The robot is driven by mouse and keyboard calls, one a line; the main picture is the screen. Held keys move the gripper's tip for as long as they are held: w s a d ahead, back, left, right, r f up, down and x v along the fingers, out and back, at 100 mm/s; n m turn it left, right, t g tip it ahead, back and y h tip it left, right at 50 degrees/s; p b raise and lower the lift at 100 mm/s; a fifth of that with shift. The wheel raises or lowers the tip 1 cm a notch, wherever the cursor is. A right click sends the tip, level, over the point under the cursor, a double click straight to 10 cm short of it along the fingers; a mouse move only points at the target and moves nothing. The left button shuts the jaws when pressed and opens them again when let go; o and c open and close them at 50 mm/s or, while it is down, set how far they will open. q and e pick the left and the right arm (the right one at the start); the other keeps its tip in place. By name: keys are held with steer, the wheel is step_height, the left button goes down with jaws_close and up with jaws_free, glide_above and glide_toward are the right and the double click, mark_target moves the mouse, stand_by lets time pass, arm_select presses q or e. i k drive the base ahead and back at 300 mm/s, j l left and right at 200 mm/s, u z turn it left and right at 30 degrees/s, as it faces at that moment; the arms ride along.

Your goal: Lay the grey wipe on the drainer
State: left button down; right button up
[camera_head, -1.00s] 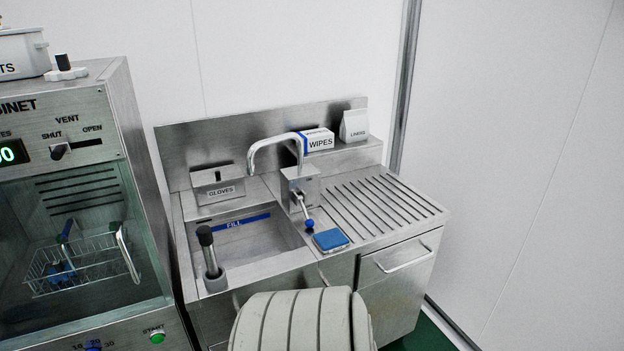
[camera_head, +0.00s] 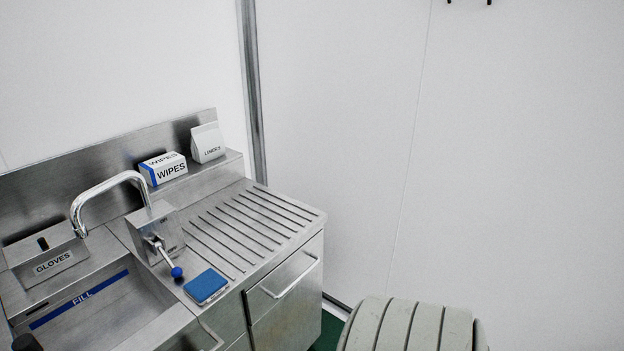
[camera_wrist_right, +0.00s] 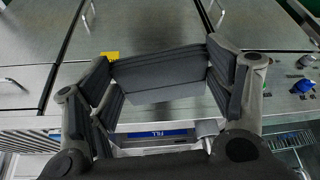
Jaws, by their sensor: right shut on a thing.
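The drainer (camera_head: 262,222) is the slotted steel top to the right of the sink in the head view. No cloth lies on it. My right gripper (camera_wrist_right: 160,85) fills the middle of the right wrist view, one dark finger at each side. A dark grey sheet-like thing, seemingly the grey wipe (camera_wrist_right: 160,68), spans between the fingers, and the gripper is shut on it. Its far side and full shape are hidden. Neither gripper shows in the head view, and my left gripper is in no view.
A blue pad (camera_head: 206,287) lies at the drainer's front left corner, near the blue-tipped tap lever (camera_head: 176,271). The sink (camera_head: 88,306), tap (camera_head: 105,190) and gloves box (camera_head: 45,258) are left. The wipes box (camera_head: 164,168) and liners pack (camera_head: 208,142) stand on the back ledge.

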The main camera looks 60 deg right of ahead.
mark_target(222, 247)
steer(key=i+l+z, duration=0.25)
steer(key=z, duration=0.15)
steer(key=i+l+z, duration=0.25)
steer(key=z, duration=0.15)
steer(key=i+l+z, duration=0.1)
steer(key=i+z, duration=0.25)
steer(key=i, duration=0.4)
